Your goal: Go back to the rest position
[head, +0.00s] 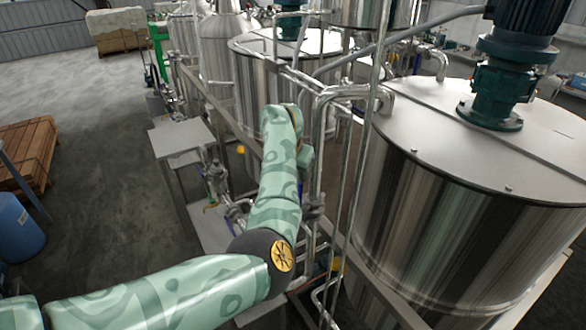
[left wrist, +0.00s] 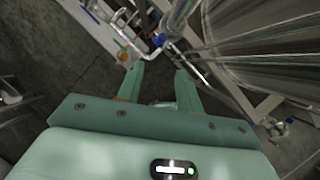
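My left arm (head: 160,298) comes in from the lower left of the head view. It bends at a dark elbow joint and reaches forward and up among the pipes beside the tanks. Its gripper is hidden in the head view behind the arm's far end. In the left wrist view my left gripper (left wrist: 160,70) shows two green fingers spread apart, with nothing clearly held between them. A pipe with a blue valve (left wrist: 159,40) lies just beyond the fingertips; I cannot tell how far away it is. My right arm and gripper are not in view.
A large steel tank (head: 440,215) with a dark green motor (head: 497,75) stands at the right. Vertical pipes (head: 352,165) run close to my forearm. More tanks (head: 262,80) stand behind. A grey side table (head: 182,138) is left of the arm. Open floor (head: 95,110) lies further left.

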